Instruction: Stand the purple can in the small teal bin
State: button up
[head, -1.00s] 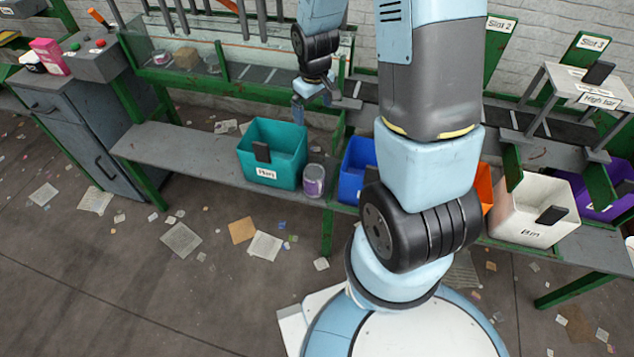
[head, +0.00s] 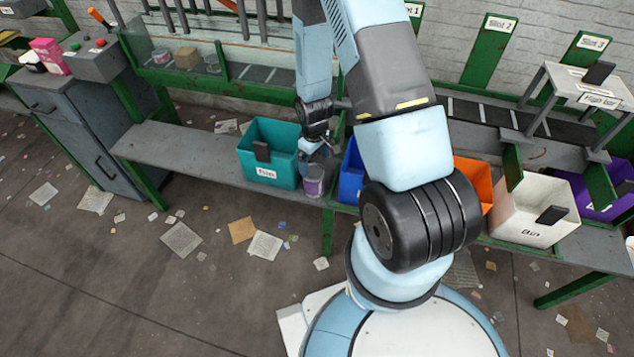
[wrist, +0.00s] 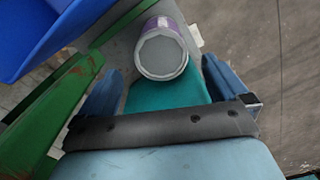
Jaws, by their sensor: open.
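The purple can (head: 313,187) stands upright on the grey shelf, just right of the small teal bin (head: 262,172). In the wrist view the can (wrist: 163,52) shows its pale top and some purple side, beyond and between the two blue fingers. My gripper (head: 318,150) is open and empty, low over the can, with its fingers close to the can's top. It also shows in the wrist view (wrist: 160,88). Part of the teal bin (wrist: 165,95) shows between the fingers there. The fingers hide part of the can's top in the head view.
A blue bin (head: 350,172) stands right of the can, partly behind my arm. A green post (wrist: 50,115) is close to the gripper's left in the wrist view. An orange bin (head: 474,184) and a white bin (head: 520,230) stand farther right. The shelf's left part (head: 170,145) is clear.

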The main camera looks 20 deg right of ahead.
aim_at(315, 171)
notch_tip(315, 171, down, 6)
jog(key=shift+r, duration=0.2)
jog(key=shift+w+a+f, duration=0.1)
jog(key=shift+f, duration=1.25)
jog(key=shift+w+a+f, duration=0.1)
jog(key=shift+f, duration=1.25)
jog(key=c, duration=1)
jog(key=shift+c, duration=0.2)
jog(key=shift+r, duration=0.1)
